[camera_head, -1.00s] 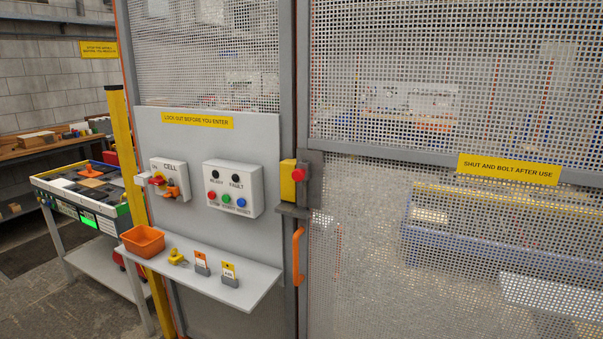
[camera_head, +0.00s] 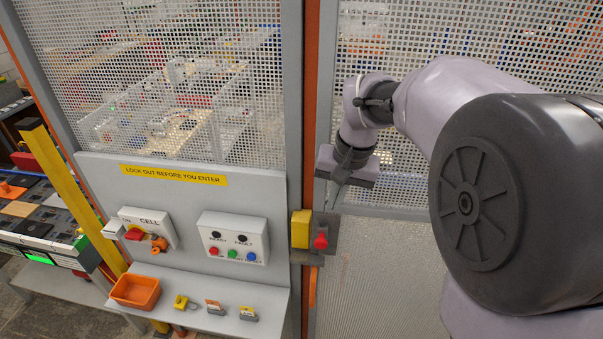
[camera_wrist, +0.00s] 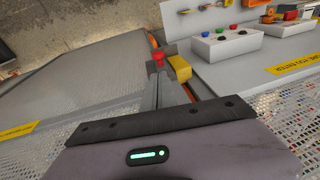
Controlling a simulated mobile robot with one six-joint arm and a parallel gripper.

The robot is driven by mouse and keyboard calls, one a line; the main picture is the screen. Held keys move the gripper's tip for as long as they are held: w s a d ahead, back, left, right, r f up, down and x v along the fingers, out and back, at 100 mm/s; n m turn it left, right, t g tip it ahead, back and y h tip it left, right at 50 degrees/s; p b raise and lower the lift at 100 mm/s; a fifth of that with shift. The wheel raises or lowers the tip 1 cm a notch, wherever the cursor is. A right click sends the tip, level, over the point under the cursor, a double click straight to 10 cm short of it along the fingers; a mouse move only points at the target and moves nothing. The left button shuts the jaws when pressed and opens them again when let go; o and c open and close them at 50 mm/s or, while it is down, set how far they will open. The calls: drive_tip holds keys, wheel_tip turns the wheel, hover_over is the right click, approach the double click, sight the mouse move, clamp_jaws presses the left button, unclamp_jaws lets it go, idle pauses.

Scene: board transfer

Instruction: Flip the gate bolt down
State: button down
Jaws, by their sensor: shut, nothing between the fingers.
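The gate bolt shows as a red knob (camera_head: 320,241) on a dark grey plate (camera_head: 329,229) at the gate's left edge. A yellow block (camera_head: 300,229) sits beside it on the frame post. I cannot tell whether the bolt is up or down. My gripper (camera_head: 335,192) is above the bolt in the head view, pointing down, shut and empty. In the wrist view, turned upside down, my fingers (camera_wrist: 165,82) reach toward the red knob (camera_wrist: 158,57) and yellow block (camera_wrist: 179,68). I cannot tell the gap between them; no contact is clear.
A panel left of the gate carries a white button box (camera_head: 233,238) and a CELL switch (camera_head: 148,228). A shelf below holds an orange bin (camera_head: 135,291), a yellow padlock (camera_head: 181,302) and tag holders. The perforated gate mesh (camera_head: 420,55) is close behind my arm.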

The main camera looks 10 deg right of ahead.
approach(322, 241)
drive_tip(key=x, duration=0.7)
drive_tip(key=shift+p, duration=0.4)
